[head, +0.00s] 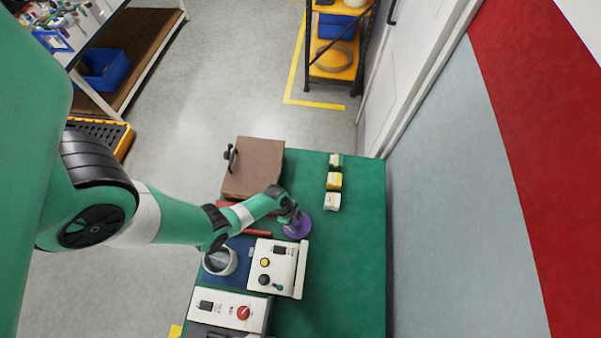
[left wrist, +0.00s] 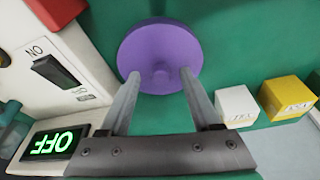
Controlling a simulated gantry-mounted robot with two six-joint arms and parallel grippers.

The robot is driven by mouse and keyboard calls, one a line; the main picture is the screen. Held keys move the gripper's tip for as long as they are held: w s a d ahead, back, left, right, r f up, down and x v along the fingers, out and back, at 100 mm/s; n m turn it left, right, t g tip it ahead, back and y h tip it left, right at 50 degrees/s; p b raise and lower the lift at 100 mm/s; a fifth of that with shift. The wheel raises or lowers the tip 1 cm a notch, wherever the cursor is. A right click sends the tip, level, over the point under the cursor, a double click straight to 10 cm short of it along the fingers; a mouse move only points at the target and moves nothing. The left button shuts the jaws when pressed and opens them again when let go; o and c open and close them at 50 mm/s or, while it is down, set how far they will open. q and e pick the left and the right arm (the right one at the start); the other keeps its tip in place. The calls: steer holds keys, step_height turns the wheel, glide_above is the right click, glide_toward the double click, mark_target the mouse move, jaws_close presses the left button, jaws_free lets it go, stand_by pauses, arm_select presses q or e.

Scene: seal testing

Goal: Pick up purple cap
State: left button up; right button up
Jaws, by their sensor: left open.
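The purple cap (head: 298,228) lies on the green table (head: 345,270), beside the white control box. In the left wrist view the purple cap (left wrist: 160,50) is a round disc with a small raised centre. My left gripper (head: 291,214) is over the cap's edge in the head view. In the left wrist view the two fingers of my left gripper (left wrist: 158,75) are apart, with the cap's near part between and beyond their tips. Nothing is held between them. Whether the fingers touch the cap cannot be told. My right gripper is not in view.
A white control box (head: 280,265) stands close to the cap, with a lit OFF display (left wrist: 52,143) near my gripper. Several small boxes, including a yellow one (head: 334,181), stand to the right. A brown case (head: 252,165) is behind. The table's right side is clear.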

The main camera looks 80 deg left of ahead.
mark_target(296, 222)
arm_select(q)
steer(key=shift+r, duration=0.1)
jaws_close()
stand_by(0.4)
step_height(296, 222, up, 10)
steer(key=p, duration=1)
